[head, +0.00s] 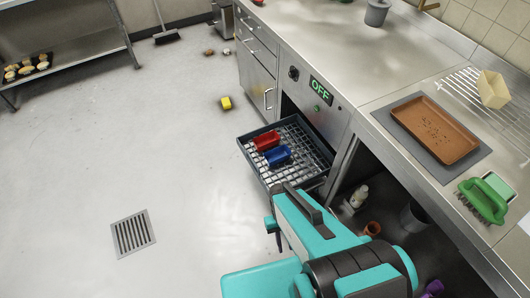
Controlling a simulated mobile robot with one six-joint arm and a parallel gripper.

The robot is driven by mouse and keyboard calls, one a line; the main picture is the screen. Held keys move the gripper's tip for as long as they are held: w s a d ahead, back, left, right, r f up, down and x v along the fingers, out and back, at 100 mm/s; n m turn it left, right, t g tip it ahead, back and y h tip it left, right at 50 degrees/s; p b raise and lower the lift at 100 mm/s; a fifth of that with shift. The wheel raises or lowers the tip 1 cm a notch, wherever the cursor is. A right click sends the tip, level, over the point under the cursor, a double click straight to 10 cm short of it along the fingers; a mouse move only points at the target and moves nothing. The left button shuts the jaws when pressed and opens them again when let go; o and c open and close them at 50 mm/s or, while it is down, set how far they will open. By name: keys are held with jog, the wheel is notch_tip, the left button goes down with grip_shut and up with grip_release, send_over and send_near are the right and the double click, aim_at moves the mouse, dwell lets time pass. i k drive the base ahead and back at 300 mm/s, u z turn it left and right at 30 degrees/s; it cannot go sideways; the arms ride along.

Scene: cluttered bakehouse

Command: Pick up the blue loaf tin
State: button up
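The blue loaf tin (277,155) lies in a pulled-out dishwasher rack (309,172) below the counter. A red loaf tin (267,141) is right beside it, on the far left side; I cannot tell whether they touch. My teal and black arm reaches in from the bottom, nearer the camera than the rack. A small teal and dark part at its left, likely my gripper (271,225), shows just below the rack's near corner, apart from the tin. Its fingers are mostly hidden by the arm, so I cannot see its opening.
The counter at the right holds a brown tray (432,128) on a grey mat, a green brush (482,201), a cream tin (492,90) and a wire rack. A yellow object (226,103) lies on the floor. The floor left of the rack is open, with a drain grate (132,234).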

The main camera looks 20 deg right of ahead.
aim_at(283, 153)
jog(key=u, duration=0.5)
jog(key=i, duration=0.45)
jog(key=u, duration=0.7)
jog(key=i, duration=0.5)
jog(key=u, duration=0.35)
